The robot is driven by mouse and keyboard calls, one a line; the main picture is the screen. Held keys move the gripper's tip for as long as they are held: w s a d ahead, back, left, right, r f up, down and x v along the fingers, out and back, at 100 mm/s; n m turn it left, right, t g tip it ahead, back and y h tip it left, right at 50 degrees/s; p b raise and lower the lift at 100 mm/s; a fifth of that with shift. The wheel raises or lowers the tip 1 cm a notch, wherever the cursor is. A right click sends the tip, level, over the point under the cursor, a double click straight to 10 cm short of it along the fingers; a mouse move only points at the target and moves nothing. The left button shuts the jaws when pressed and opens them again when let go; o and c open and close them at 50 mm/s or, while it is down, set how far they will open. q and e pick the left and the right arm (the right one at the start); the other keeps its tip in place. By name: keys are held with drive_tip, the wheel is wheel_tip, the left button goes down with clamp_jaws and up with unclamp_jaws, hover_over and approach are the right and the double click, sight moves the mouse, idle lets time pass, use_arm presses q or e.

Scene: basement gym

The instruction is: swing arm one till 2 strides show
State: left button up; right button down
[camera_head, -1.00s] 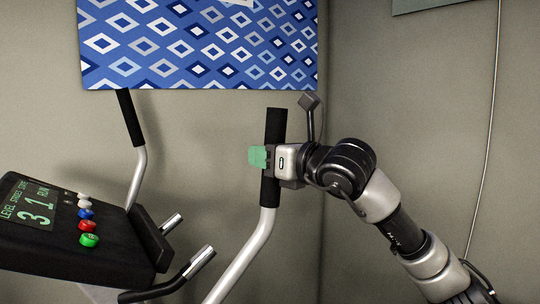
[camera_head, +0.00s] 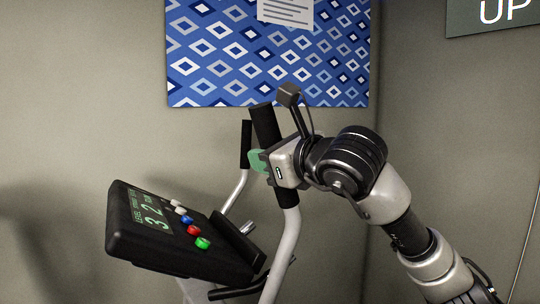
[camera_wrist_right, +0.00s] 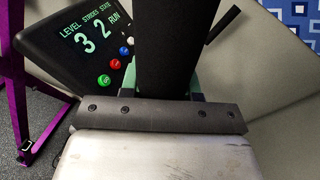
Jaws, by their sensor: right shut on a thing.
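The held swing arm (camera_head: 265,128) has a black grip on a silver tube and leans left at its top. My right gripper (camera_head: 264,164) is shut on that grip from the right, its green fingers around it. In the right wrist view the black grip (camera_wrist_right: 168,45) stands upright in front of the palm. The other swing arm (camera_head: 246,146) stands behind, free. The console display (camera_head: 150,208) reads level 3, strides 2; the wrist view shows state RUN on the display (camera_wrist_right: 92,35). My left gripper is out of view.
The black console (camera_head: 130,238) carries white, blue, red and green buttons (camera_head: 203,243). A fixed black handle (camera_head: 232,292) is below it. A blue patterned panel (camera_head: 268,60) hangs on the wall behind. A purple frame (camera_wrist_right: 18,85) stands at the left in the wrist view.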

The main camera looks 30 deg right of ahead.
drive_tip(key=c, duration=0.9)
unclamp_jaws()
drive_tip(key=shift+d, duration=0.3)
drive_tip(key=shift+o, duration=0.5)
drive_tip(key=shift+s+b, duration=0.3)
drive_tip(key=shift+s, duration=0.05)
drive_tip(key=f+b+v, duration=0.1)
drive_tip(key=b+v, duration=0.2)
drive_tip(key=v, duration=0.7)
drive_tip(key=shift+r, duration=0.45)
